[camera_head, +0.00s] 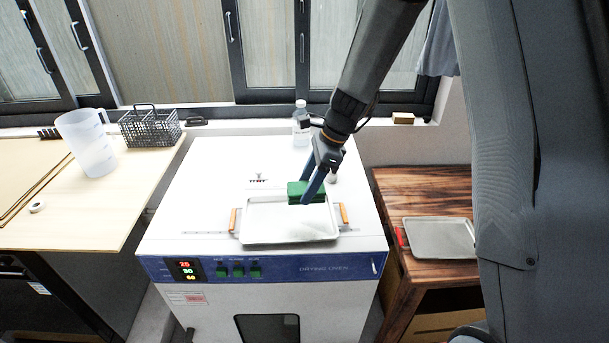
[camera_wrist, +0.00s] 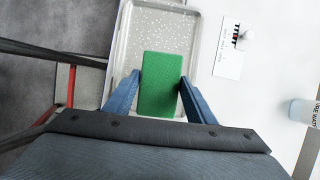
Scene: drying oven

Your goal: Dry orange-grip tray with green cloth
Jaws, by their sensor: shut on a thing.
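The orange-grip tray (camera_head: 262,234) lies flat on top of the white drying oven, with an orange grip at its left and right ends. In the wrist view the tray (camera_wrist: 205,28) shows many small pale droplets on its surface. My gripper (camera_head: 308,197) is shut on the green cloth (camera_head: 297,187), a folded block. In the wrist view the cloth (camera_wrist: 160,85) sits between the two blue fingers and over the tray. I cannot tell whether the cloth touches the tray.
A second tray (camera_head: 440,238) with a red grip lies on the wooden table (camera_head: 420,185) at right. A clear bottle (camera_head: 301,125) stands at the oven's back. A plastic jug (camera_head: 88,145) and a wire basket (camera_head: 150,128) stand on the left bench. The oven top (camera_head: 190,190) left of the tray is clear.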

